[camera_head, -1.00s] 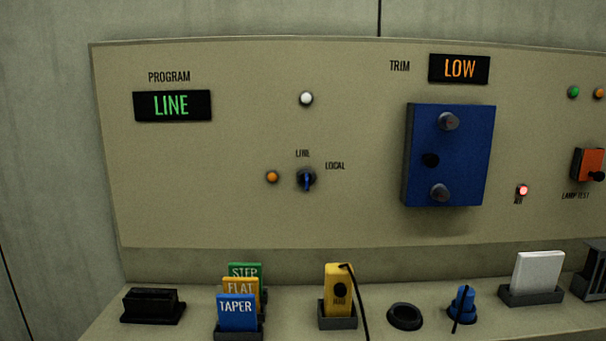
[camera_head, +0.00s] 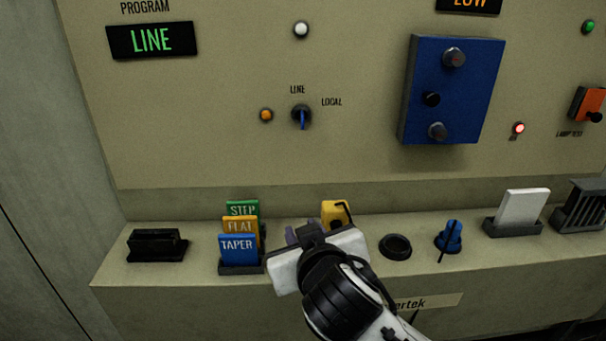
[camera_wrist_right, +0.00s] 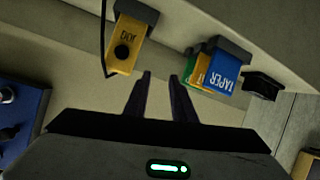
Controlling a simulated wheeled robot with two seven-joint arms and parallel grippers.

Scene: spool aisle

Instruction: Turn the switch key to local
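The key switch (camera_head: 301,116) with its blue key is on the beige panel in the head view. The key stands vertical, in line with the LINE label (camera_head: 297,89). The LOCAL label (camera_head: 331,101) is up and to its right. The program display (camera_head: 152,40) reads LINE in green. My right gripper (camera_head: 304,232) is below the key switch, in front of the ledge and apart from the panel. In the right wrist view its two fingers (camera_wrist_right: 160,76) are apart with nothing between them. The key switch is not seen there. My left gripper is not in view.
The ledge holds the STEP, FLAT and TAPER cards (camera_head: 239,243), a yellow pendant (camera_head: 335,212) partly behind my gripper, a blue knob (camera_head: 448,236) and a white card (camera_head: 522,208). A blue box (camera_head: 451,90) juts from the panel to the right of the key.

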